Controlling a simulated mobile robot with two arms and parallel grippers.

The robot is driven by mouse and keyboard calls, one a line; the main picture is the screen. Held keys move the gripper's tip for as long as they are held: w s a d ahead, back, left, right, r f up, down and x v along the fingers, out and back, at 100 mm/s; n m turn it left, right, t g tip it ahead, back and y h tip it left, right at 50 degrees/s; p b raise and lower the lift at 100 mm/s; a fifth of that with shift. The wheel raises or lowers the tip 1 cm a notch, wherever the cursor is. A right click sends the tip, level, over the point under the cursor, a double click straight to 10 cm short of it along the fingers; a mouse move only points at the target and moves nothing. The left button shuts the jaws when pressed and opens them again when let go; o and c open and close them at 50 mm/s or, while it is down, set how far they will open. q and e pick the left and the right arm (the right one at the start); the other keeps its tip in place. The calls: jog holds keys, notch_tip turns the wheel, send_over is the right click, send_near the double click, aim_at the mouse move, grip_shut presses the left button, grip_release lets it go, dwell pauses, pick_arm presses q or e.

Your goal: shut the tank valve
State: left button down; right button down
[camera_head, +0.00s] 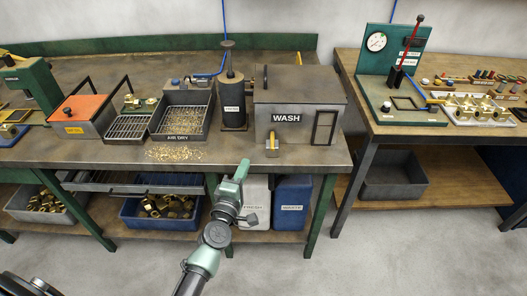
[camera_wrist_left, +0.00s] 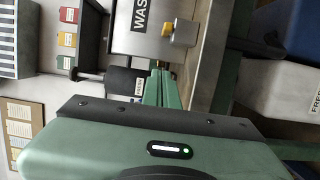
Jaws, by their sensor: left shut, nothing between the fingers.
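The grey WASH tank (camera_head: 298,100) stands at the right end of the left bench. A small block with a yellow top (camera_head: 271,147) is at the foot of its front; it also shows in the left wrist view (camera_wrist_left: 178,32). I cannot tell for sure that this is the tank valve, nor how it is turned. My left gripper (camera_head: 243,165) is shut and empty at the bench's front edge, below and left of the block and apart from it. Its closed fingers also show in the left wrist view (camera_wrist_left: 158,88). My right gripper is not in view.
The AIR DRY tray (camera_head: 184,130) holds brass chips, with more spilled in front. Below the bench are white FRESH (camera_head: 254,200) and blue (camera_head: 292,203) containers. A gap separates the right bench (camera_head: 350,75).

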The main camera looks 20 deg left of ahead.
aim_at(272, 143)
pick_arm(q)
jog(key=w, duration=0.7)
jog(key=shift+w, duration=0.25)
jog(key=shift+w+d, duration=0.2)
jog(key=shift+d, duration=1.05)
jog(key=shift+w+d+p, duration=0.1)
jog(key=shift+d+p, duration=0.2)
jog(key=shift+d, duration=0.25)
jog(key=shift+f, duration=0.1)
